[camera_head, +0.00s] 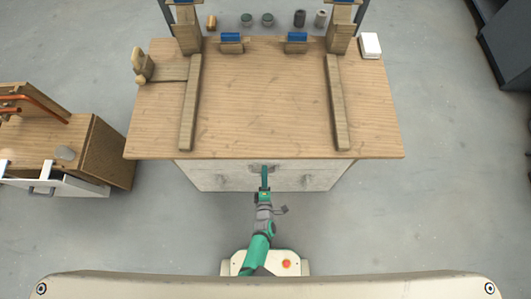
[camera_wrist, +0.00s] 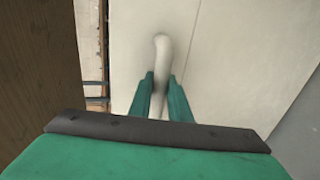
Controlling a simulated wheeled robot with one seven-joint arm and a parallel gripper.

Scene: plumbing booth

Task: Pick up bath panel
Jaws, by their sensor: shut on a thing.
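The bath panel (camera_head: 325,177) is a pale off-white board, upright below the front edge of the wooden bench top. It also fills much of the wrist view (camera_wrist: 235,65). A pale, rounded handle (camera_wrist: 161,50) stands out from its face. My gripper (camera_head: 265,169) reaches to the middle of the panel. In the wrist view my gripper's green fingers (camera_wrist: 161,88) are on either side of the handle, shut on it. The handle's lower part is hidden between the fingers.
The wooden bench top (camera_head: 262,110) overhangs the panel, with two wooden rails on it. A wooden cabinet (camera_head: 108,155) with an open white drawer (camera_head: 70,187) stands left. Grey floor (camera_head: 440,200) is clear at right. A narrow opening (camera_wrist: 92,60) shows left of the panel.

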